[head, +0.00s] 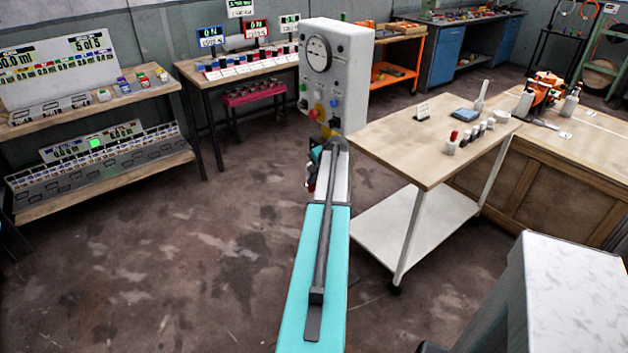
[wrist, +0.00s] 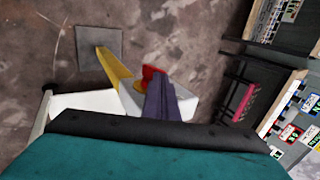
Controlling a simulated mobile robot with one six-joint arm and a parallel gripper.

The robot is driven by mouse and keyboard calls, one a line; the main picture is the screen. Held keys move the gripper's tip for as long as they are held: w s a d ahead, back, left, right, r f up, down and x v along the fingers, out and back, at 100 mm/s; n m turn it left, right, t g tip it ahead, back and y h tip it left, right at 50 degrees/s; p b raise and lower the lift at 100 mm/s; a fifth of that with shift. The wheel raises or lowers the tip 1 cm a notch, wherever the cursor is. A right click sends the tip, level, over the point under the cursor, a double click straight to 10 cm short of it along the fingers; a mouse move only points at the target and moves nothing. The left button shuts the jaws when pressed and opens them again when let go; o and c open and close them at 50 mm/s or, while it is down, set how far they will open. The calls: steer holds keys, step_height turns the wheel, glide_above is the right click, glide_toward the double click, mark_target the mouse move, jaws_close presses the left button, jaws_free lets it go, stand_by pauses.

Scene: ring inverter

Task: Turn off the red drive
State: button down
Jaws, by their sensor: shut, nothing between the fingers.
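On the back left table, a red-framed display (head: 254,29) reads ON. It also shows small and turned at the right edge of the wrist view (wrist: 290,134). A row of white units with dark and red tops (head: 245,62) lies in front of the displays. My gripper (wrist: 158,80) looks shut and empty, its dark purple fingers well away from that table. In the head view my arm hides most of it. In the wrist view the fingertips overlap a red knob with a yellow collar (wrist: 150,72) on a pale box; I cannot tell whether they touch.
A pale control box (head: 345,80) with a gauge and coloured buttons stands directly ahead of my arm. A trolley (head: 400,150) is to its right, shelves (head: 100,180) at the left. The floor (head: 200,270) is open at the left front.

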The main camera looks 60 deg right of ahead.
steer(key=shift+w+d+r, duration=0.1)
steer(key=shift+w+d, duration=0.1)
steer(key=shift+w, duration=0.2)
stand_by(0.3)
steer(key=shift+r, duration=0.2)
steer(key=shift+r+p, duration=0.3)
steer(key=shift+r, duration=0.3)
steer(key=shift+s+r, duration=0.1)
stand_by(0.5)
steer(key=b+v, duration=0.1)
steer(key=v, duration=0.6)
steer(key=shift+r+b, duration=0.15)
steer(key=shift+b, duration=0.2)
steer(key=shift+a, duration=0.1)
